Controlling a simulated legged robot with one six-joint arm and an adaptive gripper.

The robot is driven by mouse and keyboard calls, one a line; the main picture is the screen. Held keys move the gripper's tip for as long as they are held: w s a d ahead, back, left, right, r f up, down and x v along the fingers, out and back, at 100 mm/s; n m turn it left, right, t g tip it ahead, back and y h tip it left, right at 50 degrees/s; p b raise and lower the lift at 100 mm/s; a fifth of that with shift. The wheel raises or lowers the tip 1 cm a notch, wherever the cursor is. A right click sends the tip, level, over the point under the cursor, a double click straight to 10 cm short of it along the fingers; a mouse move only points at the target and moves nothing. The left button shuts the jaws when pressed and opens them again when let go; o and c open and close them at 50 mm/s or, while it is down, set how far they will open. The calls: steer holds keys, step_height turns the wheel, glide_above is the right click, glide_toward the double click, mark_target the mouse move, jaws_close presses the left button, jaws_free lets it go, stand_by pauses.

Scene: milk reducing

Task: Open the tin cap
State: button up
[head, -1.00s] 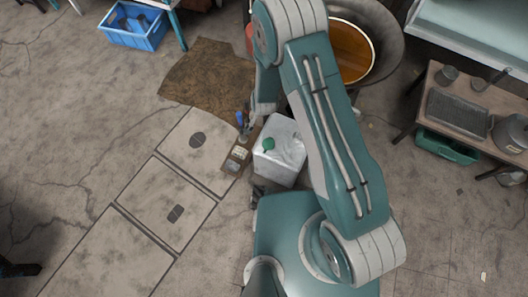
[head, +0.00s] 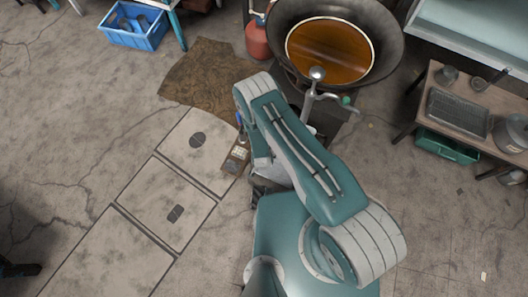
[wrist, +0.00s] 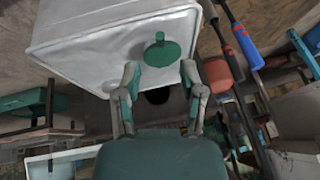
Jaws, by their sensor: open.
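The tin is a white-silver box-shaped can (wrist: 95,40) that fills the upper middle of the wrist view. Its round green cap (wrist: 162,53) has a small raised stub and sits on the tin's face. My gripper (wrist: 160,70) is open, with its two fingertips on either side of the cap's lower edge in the wrist view. In the head view, my arm hides the cap and gripper, and only a pale part of the tin (head: 276,173) shows.
A large wok of brown liquid (head: 330,52) stands beyond my arm, beside a red gas cylinder (head: 257,38). A small box (head: 236,156) is left of the tin. A wooden table (head: 468,105) stands right. The floor at left is mostly clear.

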steer(key=shift+x, duration=3)
jaws_close()
